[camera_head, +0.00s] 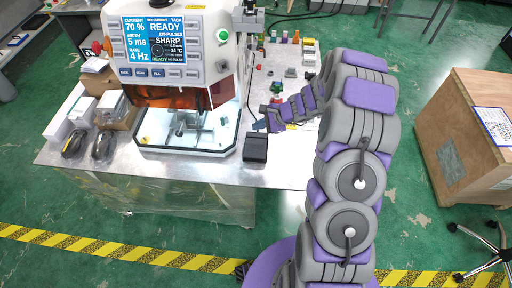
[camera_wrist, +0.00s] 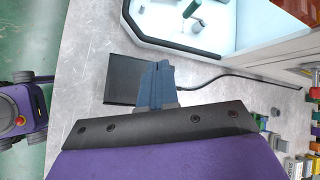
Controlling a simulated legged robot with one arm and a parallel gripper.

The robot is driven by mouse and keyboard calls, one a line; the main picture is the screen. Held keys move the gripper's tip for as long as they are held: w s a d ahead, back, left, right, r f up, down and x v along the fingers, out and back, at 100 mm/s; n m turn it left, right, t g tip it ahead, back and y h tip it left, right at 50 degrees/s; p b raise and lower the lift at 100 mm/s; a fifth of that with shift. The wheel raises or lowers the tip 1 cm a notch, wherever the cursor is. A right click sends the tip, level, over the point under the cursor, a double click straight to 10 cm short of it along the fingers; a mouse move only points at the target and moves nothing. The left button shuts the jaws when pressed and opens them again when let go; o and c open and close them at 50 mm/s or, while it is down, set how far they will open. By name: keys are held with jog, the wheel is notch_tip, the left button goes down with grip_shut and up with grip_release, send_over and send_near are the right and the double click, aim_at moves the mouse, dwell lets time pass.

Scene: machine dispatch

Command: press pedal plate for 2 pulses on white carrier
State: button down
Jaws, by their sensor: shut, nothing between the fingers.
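The pedal plate (camera_head: 255,147) is a dark block at the table's front edge, right of the machine's lit chamber. In the wrist view it is a black plate (camera_wrist: 121,79) with a cable running right. My gripper (camera_head: 258,126) is shut and empty, just behind the pedal. In the wrist view its blue-grey fingertips (camera_wrist: 157,70) overlap the plate's right side; I cannot tell whether they touch. The machine's screen (camera_head: 152,42) reads READY, TACK, 70 %, 5 ms, 4 Hz and SHARP. The chamber (camera_head: 190,124) holds a small grey fixture; I cannot make out a white carrier.
Dark rounded items (camera_head: 103,146) and boxes (camera_head: 108,104) sit at the table's left. Small coloured parts (camera_head: 290,72) lie at the back right. A wooden crate (camera_head: 465,135) stands on the floor at right. Yellow-black tape (camera_head: 110,249) crosses the floor in front.

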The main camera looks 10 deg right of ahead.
aim_at(258, 147)
jog(key=f+b, duration=0.4)
jog(key=f, duration=0.1)
jog(key=f+b, duration=0.2)
jog(key=f, duration=0.1)
jog(key=shift+s+a+f, duration=0.2)
jog(key=shift+s, duration=0.2)
jog(key=shift+f+b, duration=0.15)
jog(key=shift+b, duration=0.2)
jog(key=shift+s+a+f, duration=0.1)
jog(key=shift+f, duration=0.05)
dwell(1.4)
jog(key=shift+f+b, duration=0.2)
jog(key=shift+b, duration=0.1)
jog(key=shift+s+f+b, duration=0.15)
jog(key=shift+f+b, duration=0.3)
jog(key=shift+f, duration=0.2)
dwell(0.8)
dwell(0.3)
jog(key=shift+r+p, duration=0.9)
jog(key=shift+r, duration=0.15)
